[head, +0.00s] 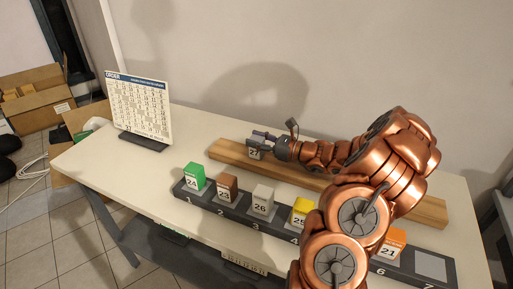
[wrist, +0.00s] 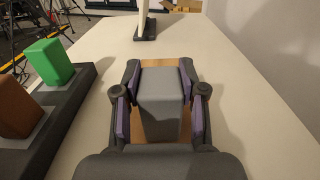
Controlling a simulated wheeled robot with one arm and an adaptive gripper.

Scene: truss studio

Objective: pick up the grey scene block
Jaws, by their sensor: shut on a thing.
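A grey scene block (wrist: 163,100) is between the purple-padded fingers of my gripper (wrist: 160,108) in the wrist view, with both fingers against its sides. In the head view the grey block (head: 254,153) shows a small number label that I cannot read surely. It is at the left part of the wooden plank (head: 228,154), and my gripper (head: 260,143) reaches it from the right. I cannot tell whether the block rests on the plank or is slightly above it.
A dark numbered rack (head: 237,215) in front holds green (head: 194,175), brown (head: 228,185), pale grey (head: 263,197), yellow (head: 300,210) and orange (head: 394,240) blocks. My arm hides part of it. An order board (head: 139,104) stands at the table's left. The table between is clear.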

